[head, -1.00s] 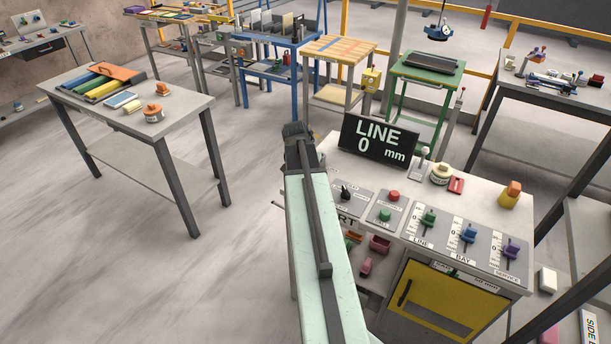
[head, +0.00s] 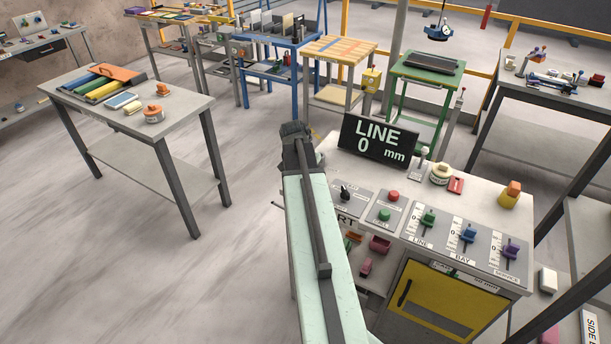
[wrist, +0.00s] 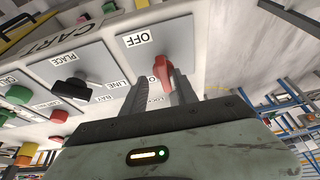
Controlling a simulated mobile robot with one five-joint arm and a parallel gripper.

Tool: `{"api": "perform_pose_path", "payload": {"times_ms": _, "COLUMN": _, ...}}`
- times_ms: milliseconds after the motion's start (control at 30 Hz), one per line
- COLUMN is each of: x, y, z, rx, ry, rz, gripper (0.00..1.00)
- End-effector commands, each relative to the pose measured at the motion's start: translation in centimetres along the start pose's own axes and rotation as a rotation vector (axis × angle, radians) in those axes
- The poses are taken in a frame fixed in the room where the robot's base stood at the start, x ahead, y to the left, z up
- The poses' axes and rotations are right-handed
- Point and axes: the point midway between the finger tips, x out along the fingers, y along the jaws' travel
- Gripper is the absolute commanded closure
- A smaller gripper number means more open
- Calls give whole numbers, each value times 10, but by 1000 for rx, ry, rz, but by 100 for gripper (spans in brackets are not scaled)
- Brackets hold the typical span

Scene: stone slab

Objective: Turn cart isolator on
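The cart isolator is a red knob (wrist: 161,76) on a light grey plate (wrist: 125,62) marked OFF in the wrist view. I cannot tell whether that finger touches. The gripper end (head: 294,140) shows dark in the head view.
A black selector knob (wrist: 72,88) marked PLACE is on a neighbouring plate, with red and green buttons beyond. A black LINE 0 mm display (head: 379,141) stands on the cart, behind green, blue and purple sliders. Open floor lies left of the cart, before a grey table (head: 188,108).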

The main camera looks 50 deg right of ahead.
Motion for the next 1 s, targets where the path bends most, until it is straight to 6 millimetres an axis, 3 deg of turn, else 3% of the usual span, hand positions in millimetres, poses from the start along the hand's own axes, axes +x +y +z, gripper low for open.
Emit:
{"api": "perform_pose_path", "payload": {"times_ms": 333, "x": -9, "y": -2, "z": 0, "rx": -3, "ry": -1, "rz": -4, "gripper": 65}}
{"api": "perform_pose_path", "payload": {"times_ms": 733, "x": -77, "y": 1, "z": 0, "rx": -3, "ry": 0, "rz": -3, "gripper": 65}}
{"api": "perform_pose_path", "payload": {"times_ms": 1000, "x": -78, "y": 1, "z": 2, "rx": -2, "ry": 0, "rz": -2, "gripper": 65}}
